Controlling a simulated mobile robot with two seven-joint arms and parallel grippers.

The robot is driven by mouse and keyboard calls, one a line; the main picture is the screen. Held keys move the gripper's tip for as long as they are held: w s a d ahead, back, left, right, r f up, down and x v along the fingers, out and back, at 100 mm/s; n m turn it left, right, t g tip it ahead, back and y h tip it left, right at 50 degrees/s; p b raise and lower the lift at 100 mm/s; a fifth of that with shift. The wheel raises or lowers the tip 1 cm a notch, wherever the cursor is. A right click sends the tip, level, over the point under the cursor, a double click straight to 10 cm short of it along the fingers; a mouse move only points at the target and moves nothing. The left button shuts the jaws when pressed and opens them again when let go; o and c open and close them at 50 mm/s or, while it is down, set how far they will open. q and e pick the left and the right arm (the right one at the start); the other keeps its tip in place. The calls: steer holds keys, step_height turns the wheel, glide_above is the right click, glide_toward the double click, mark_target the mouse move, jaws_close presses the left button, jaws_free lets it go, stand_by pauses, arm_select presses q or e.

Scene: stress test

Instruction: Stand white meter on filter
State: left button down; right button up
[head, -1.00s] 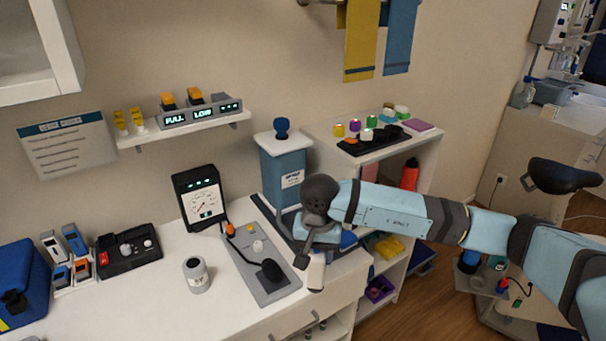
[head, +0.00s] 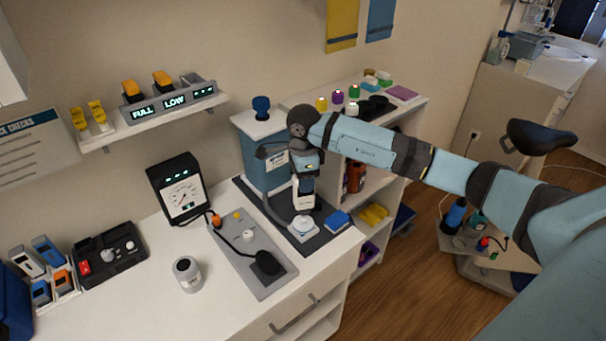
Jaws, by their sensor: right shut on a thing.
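My right gripper (head: 303,172) is shut on the white meter (head: 303,200), a small upright white device with a dark face. It holds the meter over the dark mat (head: 262,203) at the back right of the counter. Directly below the meter is a low, round white and pale blue piece (head: 302,229), which looks like the filter. The meter's lower end is very close to it; I cannot tell whether they touch. My left gripper is out of view.
A blue block (head: 337,221) lies right of the round piece. A blue bin (head: 258,172) stands behind the gripper. Left are a grey panel (head: 236,262) with a black cable, a gauge (head: 182,192) and a grey-white jar (head: 187,274).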

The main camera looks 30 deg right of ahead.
step_height(320, 180, down, 2)
steer(key=shift+f+b, duration=0.15)
steer(key=shift+b, duration=0.25)
steer(key=shift+w, duration=0.1)
steer(key=shift+b, duration=0.35)
stand_by(0.7)
steer(key=shift+f+b, duration=1.05)
steer(key=shift+f, duration=0.25)
stand_by(0.4)
steer(key=o, duration=1.3)
steer(key=shift+r, duration=0.1)
step_height(320, 180, up, 14)
steer(key=shift+f+b, duration=0.15)
steer(key=shift+b, duration=0.8)
